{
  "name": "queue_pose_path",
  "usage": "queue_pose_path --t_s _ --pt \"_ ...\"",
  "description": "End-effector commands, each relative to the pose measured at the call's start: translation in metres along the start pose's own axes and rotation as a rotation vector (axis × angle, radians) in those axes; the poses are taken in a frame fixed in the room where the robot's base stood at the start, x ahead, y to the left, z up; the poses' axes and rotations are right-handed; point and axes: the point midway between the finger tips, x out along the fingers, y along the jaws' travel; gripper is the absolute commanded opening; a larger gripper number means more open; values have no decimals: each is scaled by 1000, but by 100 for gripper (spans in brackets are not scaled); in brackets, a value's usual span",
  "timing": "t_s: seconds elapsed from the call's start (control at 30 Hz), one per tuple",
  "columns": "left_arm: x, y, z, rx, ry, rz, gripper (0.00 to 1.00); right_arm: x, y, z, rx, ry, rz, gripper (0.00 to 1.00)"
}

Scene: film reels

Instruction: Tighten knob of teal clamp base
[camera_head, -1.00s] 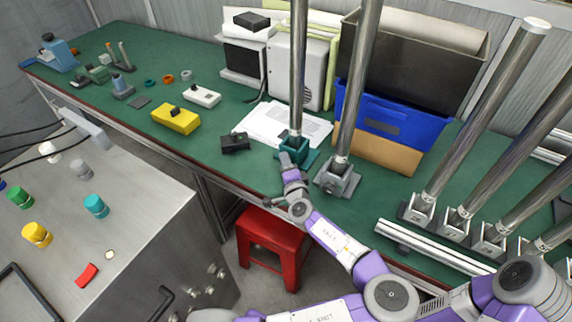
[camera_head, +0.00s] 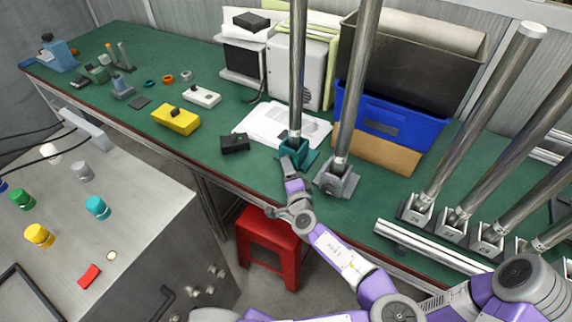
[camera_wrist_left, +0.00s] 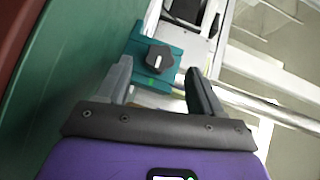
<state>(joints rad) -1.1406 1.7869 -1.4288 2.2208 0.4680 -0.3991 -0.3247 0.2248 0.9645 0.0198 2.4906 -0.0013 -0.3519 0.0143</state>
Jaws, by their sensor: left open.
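The teal clamp base (camera_head: 309,157) stands near the front edge of the green bench and holds an upright metal pole (camera_head: 298,75). In the left wrist view the teal base (camera_wrist_left: 178,72) shows its dark, lobed knob (camera_wrist_left: 160,59) with a white mark. My left gripper (camera_head: 287,164) is at the front side of the teal base and partly hides it. In the wrist view my left gripper (camera_wrist_left: 158,67) is open, with one finger on each side of the knob and visible gaps between. My right gripper is not in view.
A grey clamp base (camera_head: 337,180) with another pole stands close to the right of the teal one. A black box (camera_head: 235,143) and papers (camera_head: 265,122) lie to the left. A blue bin (camera_head: 395,120) is behind. A red stool (camera_head: 270,240) is below the bench edge.

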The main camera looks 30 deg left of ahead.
Motion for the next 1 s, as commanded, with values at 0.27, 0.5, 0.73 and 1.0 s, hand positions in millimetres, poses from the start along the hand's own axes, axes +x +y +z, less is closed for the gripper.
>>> queue_pose_path --t_s 0.27,0.5,0.73,1.0 --pt "-34 -1 0 1 1 -1 66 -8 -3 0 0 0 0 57" --pt "-38 0 1 0 -1 -1 66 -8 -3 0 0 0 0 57" --pt "-38 0 0 0 -1 -1 66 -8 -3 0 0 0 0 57" --pt "-34 -4 -4 -101 32 -31 66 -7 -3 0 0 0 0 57"
